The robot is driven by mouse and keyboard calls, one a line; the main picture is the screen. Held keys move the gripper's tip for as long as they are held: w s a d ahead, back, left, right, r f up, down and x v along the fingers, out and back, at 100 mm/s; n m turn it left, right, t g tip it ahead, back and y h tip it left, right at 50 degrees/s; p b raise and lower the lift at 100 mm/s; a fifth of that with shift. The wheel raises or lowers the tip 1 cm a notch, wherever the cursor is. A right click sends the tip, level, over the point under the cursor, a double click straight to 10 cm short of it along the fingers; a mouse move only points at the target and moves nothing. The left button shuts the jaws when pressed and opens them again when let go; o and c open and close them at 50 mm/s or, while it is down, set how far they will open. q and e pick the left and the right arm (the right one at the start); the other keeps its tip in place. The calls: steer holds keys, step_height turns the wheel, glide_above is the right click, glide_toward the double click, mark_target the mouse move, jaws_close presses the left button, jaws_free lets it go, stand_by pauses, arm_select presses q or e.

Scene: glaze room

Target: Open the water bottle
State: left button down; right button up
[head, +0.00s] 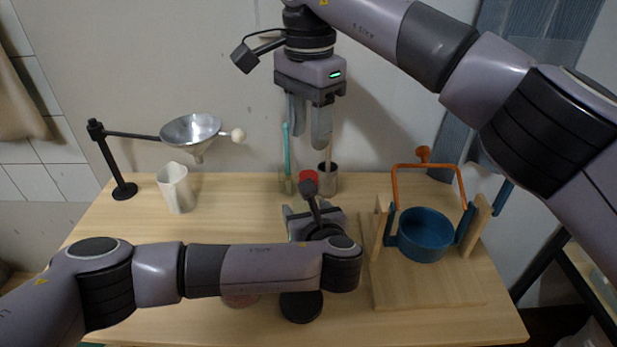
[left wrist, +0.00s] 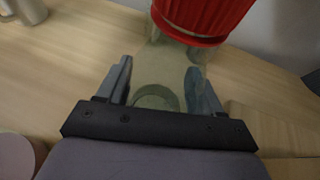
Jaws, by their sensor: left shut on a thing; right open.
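The water bottle has a ribbed red cap (head: 309,176), seen in the head view just behind my left gripper. In the left wrist view its clear greyish body (left wrist: 160,68) stands between the fingers, with the red cap (left wrist: 200,18) above. My left gripper (head: 314,210) is shut on the body, below the cap; it also shows in the left wrist view (left wrist: 158,88). My left wrist hides most of the body in the head view. My right gripper (head: 309,142) is open and empty, pointing down above the cap and apart from it.
A steel cup (head: 328,182) and a teal stick (head: 286,150) stand behind the bottle. A blue pot (head: 424,240) hangs in a wooden stand at right. A white pitcher (head: 176,190) and a funnel on an arm (head: 190,130) are at left. A black disc (head: 302,307) lies in front.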

mark_target(309, 175)
steer(key=m, duration=1.4)
steer(key=shift+m, duration=0.3)
steer(key=m, duration=1.3)
steer(key=shift+m, duration=0.3)
steer(key=m, duration=0.7)
steer(key=shift+m, duration=0.3)
steer(key=m, duration=0.8)
steer(key=shift+m, duration=0.3)
steer(key=shift+f, duration=4)
